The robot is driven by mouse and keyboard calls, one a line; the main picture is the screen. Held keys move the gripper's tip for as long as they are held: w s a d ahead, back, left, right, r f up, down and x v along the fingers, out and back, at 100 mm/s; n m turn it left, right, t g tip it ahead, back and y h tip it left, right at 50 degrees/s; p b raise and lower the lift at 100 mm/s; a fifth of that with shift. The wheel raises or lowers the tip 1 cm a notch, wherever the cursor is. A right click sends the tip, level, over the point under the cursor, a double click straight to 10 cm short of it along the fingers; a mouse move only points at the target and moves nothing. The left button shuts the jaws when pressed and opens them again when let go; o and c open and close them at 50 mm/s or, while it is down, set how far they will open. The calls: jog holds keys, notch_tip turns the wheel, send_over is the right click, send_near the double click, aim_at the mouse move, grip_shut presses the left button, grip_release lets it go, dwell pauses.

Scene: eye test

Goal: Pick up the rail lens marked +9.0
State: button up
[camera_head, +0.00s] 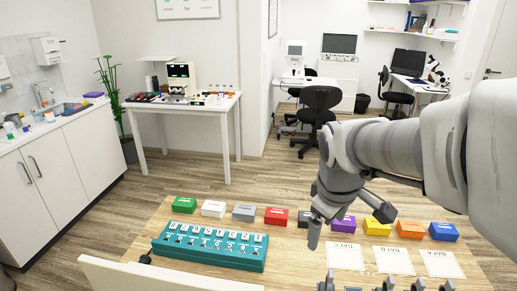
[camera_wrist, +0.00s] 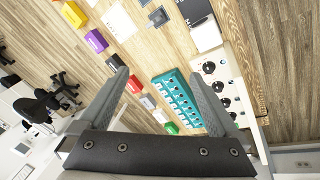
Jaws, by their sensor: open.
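A teal rack (camera_head: 210,262) stands at the left of the wooden table in the head view, with small labelled slots in rows. It also shows in the wrist view (camera_wrist: 172,91), between my fingers and beyond them. The small items in it are too small to tell apart, and I cannot read a +9.0 mark on any. My gripper (camera_wrist: 160,77) is open and empty in the wrist view, fingers wide apart. In the head view my gripper (camera_head: 315,234) hangs to the right of the rack, apart from it.
White sheets (camera_head: 346,256) lie at the right. A white panel with black round parts (camera_wrist: 210,67) stands beside the rack in the wrist view.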

jog(key=w+d+f+n+g, duration=0.2)
jog(key=w+d+f+n, duration=0.2)
jog(key=w+f, duration=0.25)
jog(key=n+g+y+p, duration=0.1)
jog(key=n, duration=0.3)
send_near(331, 271)
notch_tip(331, 271, down, 9)
jog(key=shift+w+d+f+b, duration=0.1)
jog(key=shift+w+b, duration=0.05)
jog(key=shift+b, duration=0.3)
jog(key=shift+s+f, duration=0.15)
jog(key=shift+f, duration=1.1)
jog(key=shift+s+f, duration=0.2)
jog(key=shift+f, duration=1.1)
jog(key=c, duration=1.5)
grip_shut()
jog(key=shift+r, duration=0.15)
